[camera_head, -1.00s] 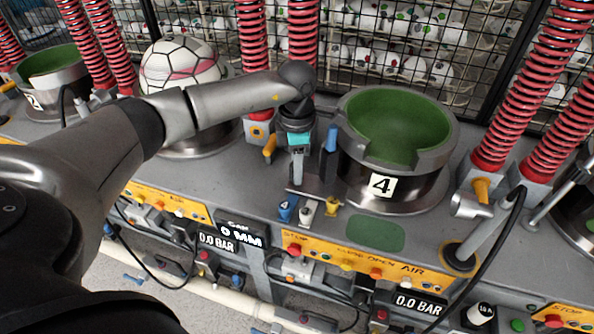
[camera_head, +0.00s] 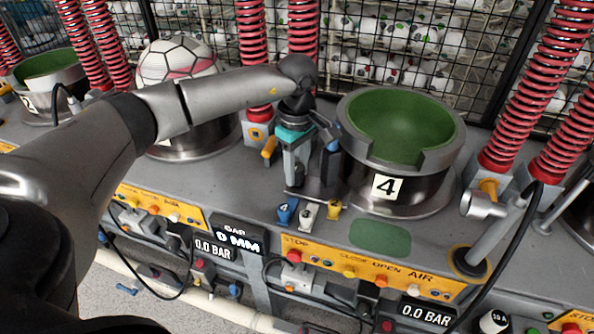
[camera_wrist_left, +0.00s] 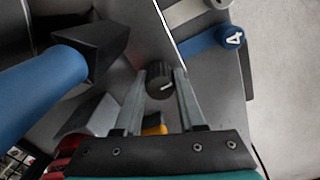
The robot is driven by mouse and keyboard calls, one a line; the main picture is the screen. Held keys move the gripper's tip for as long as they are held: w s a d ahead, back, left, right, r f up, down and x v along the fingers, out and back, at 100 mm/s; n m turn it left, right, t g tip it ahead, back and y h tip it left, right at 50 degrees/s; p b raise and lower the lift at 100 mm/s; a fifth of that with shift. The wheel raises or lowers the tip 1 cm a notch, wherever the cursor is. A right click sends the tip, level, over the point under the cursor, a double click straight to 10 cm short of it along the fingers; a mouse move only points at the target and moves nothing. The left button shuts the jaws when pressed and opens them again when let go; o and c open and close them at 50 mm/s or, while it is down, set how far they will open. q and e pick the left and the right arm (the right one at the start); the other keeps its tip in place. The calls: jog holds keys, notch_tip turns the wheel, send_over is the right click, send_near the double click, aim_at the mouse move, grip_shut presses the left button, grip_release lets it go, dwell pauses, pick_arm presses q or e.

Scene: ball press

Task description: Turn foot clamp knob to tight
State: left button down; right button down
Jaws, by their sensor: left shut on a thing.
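The foot clamp knob (camera_wrist_left: 160,82) is a small black round knob with a white pointer line, seen in the left wrist view. My left gripper (camera_wrist_left: 164,74) has one finger on each side of it and is shut on it. In the head view the left gripper (camera_head: 296,178) points down beside press 4, and its fingers hide the knob there. The words or marks for the knob's settings cannot be read. My right gripper is not in view.
Press 4's green-lined cup (camera_head: 440,149) stands right of the gripper. A blue-topped handle (camera_head: 333,146) is close beside the fingers, also large in the wrist view (camera_wrist_left: 45,95). Blue, white and yellow levers (camera_head: 307,211) sit just in front. A ball (camera_head: 178,64) rests at left.

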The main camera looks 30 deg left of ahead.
aim_at(297, 167)
pick_arm(q)
jog(key=shift+m, duration=0.5)
jog(key=c, duration=0.5)
grip_release()
notch_tip(297, 167, up, 15)
jog(key=shift+r+p, duration=0.15)
jog(key=shift+p, duration=0.15)
dwell(0.5)
